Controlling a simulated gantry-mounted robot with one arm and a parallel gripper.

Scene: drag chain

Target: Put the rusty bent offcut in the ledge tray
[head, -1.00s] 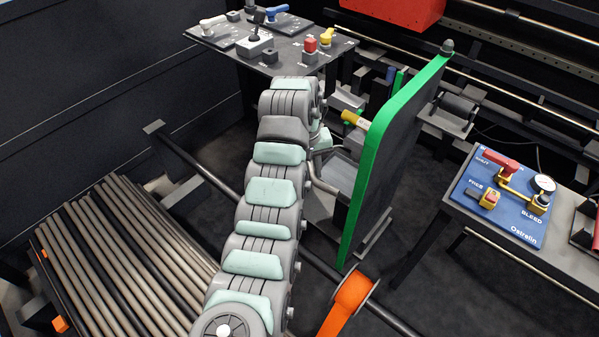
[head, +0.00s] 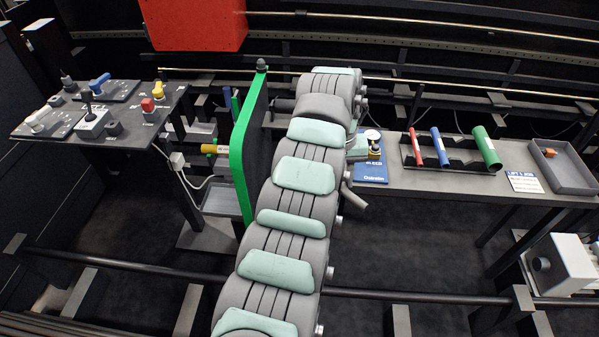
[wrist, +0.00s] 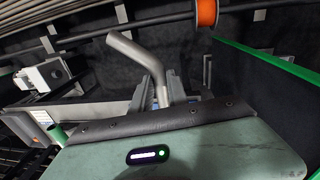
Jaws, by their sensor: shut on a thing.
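A bent, grey-tan metal pipe piece (wrist: 127,47), the offcut, is held in my gripper (wrist: 163,92) in the wrist view. Its bent end sticks out to the upper left, past the jaws. In the head view the offcut (head: 352,198) shows below my arm's far end, beside the bench; the gripper there is mostly hidden behind my arm. A shallow grey tray (head: 577,188) stands on the right end of the bench ledge, with a small orange-brown piece (head: 549,153) in it. The offcut is left of this tray and apart from it.
A green-edged upright panel (head: 242,150) stands close on my arm's left. A red box (head: 195,25) hangs at upper left. A rail (head: 420,297) crosses low in front.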

